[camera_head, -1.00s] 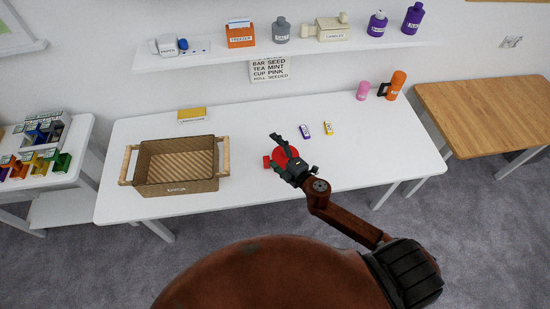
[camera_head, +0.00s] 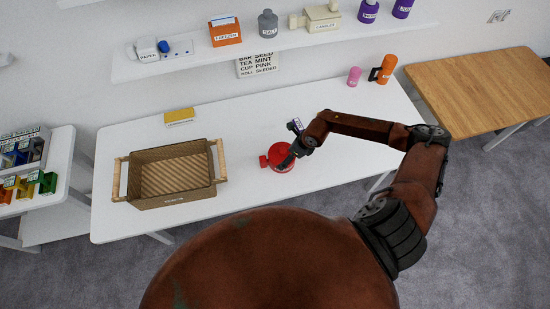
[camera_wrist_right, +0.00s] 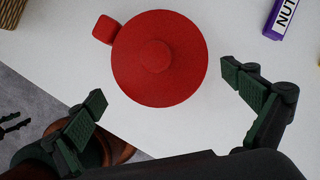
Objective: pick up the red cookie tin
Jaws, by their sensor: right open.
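The red cookie tin (camera_head: 277,158) is round with a small raised knob on top, and stands on the white table right of the wicker basket. It also shows from above in the right wrist view (camera_wrist_right: 160,58). A small red block-like part sits at its left side, and I cannot tell whether it is joined on. My right gripper (camera_head: 289,160) is open over the tin's near right side. In the wrist view its two fingers are spread on either side of the tin's near edge, with no grip visible. Dark prongs at that view's left edge may be my left gripper (camera_wrist_right: 14,125).
The wicker basket (camera_head: 129,190) stands at the table's left, with a yellow box (camera_head: 179,116) behind it. A purple packet (camera_wrist_right: 284,16) lies right of the tin. A pink cup (camera_head: 354,76) and an orange flask (camera_head: 384,69) stand at the back right. A laden shelf hangs above.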

